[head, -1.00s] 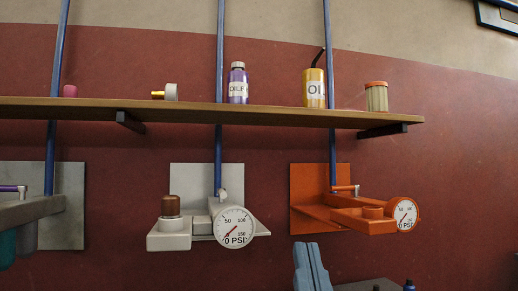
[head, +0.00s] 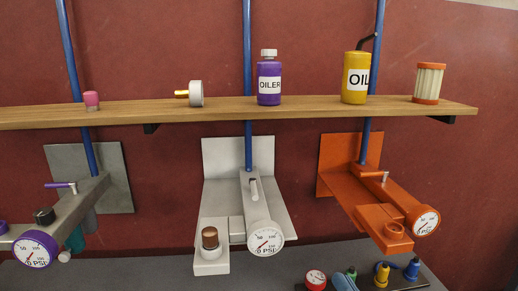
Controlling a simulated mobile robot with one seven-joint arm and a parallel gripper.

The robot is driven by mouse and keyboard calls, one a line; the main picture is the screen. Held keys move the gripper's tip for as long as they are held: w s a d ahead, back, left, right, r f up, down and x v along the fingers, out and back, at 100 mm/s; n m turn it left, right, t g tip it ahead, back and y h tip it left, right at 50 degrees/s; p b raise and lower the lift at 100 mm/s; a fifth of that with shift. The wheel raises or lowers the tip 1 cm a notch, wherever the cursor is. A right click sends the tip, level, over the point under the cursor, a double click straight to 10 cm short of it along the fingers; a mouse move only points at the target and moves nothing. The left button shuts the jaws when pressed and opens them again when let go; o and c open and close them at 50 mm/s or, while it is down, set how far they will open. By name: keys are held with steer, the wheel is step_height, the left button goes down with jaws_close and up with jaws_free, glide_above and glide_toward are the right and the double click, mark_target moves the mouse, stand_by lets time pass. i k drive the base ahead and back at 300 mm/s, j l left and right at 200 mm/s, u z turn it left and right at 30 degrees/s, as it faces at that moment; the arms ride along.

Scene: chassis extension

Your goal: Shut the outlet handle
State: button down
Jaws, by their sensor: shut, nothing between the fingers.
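Three wall-mounted stations each carry a small handle by a blue pipe; the frames do not show which one is the outlet handle. The left handle (head: 58,185) is purple and lies sideways on the grey station (head: 88,205). The middle handle (head: 253,190) is pale and points along the white station (head: 273,199). The right handle (head: 372,174) is orange and lies sideways on the orange station (head: 336,170).
A wooden shelf (head: 330,108) crosses above the stations, holding a purple oiler bottle (head: 269,88), a yellow oil can (head: 355,88) and a filter (head: 428,83). Gauges stick out at the station fronts. A grey surface (head: 215,282) below holds several small parts.

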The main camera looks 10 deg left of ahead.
mark_target(254, 189)
steer(key=i+j, duration=0.25)
steer(key=i, duration=0.15)
steer(key=i+j, duration=0.3)
steer(key=i, duration=0.05)
